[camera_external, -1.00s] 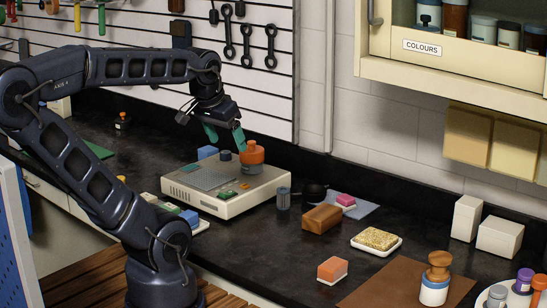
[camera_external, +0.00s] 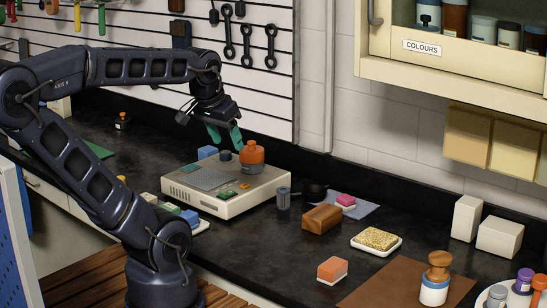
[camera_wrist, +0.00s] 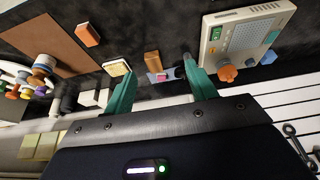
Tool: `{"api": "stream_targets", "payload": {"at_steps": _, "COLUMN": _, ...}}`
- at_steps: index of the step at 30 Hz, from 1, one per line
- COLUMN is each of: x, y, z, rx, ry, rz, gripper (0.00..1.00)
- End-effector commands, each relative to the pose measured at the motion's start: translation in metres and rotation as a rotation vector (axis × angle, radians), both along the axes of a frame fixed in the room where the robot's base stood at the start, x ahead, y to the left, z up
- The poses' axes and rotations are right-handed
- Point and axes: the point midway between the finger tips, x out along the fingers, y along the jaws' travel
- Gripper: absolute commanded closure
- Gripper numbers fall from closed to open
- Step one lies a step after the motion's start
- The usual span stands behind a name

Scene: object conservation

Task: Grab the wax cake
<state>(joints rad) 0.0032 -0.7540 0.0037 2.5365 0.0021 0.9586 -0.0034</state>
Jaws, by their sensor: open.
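I cannot tell for sure which block is the wax cake. A plain brown block (camera_external: 321,219) lies on the dark counter right of the scale-like device; it also shows in the wrist view (camera_wrist: 152,61). A rough yellow cake (camera_external: 376,239) sits on a white dish, also in the wrist view (camera_wrist: 117,68). An orange block with a pale base (camera_external: 332,269) lies nearer the front, also in the wrist view (camera_wrist: 87,35). My gripper (camera_external: 224,136) is open and empty, its teal fingers above the back of the device. The fingers also show in the wrist view (camera_wrist: 158,68).
An orange-topped jar (camera_external: 251,156) stands on the cream device (camera_external: 240,203), close below my fingers. A pink block (camera_external: 346,200) lies on a grey cloth behind the brown block. A dark cylinder (camera_external: 283,198) stands beside the device. A brown mat (camera_external: 385,285) lies front right.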

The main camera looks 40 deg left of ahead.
Motion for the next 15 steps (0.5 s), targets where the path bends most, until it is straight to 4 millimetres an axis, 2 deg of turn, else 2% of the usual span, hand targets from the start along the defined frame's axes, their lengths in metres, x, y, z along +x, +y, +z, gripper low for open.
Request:
{"api": "stream_targets", "payload": {"at_steps": 4, "x": 0.010, "y": 0.007, "z": 0.003, "rx": -0.016, "ry": 0.011, "rz": 0.053, "gripper": 0.43}}
{"api": "stream_targets", "payload": {"at_steps": 8, "x": 0.034, "y": 0.024, "z": 0.008, "rx": -0.052, "ry": 0.034, "rz": 0.178, "gripper": 0.43}}
{"api": "stream_targets", "payload": {"at_steps": 15, "x": 0.085, "y": 0.076, "z": 0.012, "rx": -0.137, "ry": 0.079, "rz": 0.474, "gripper": 0.43}}
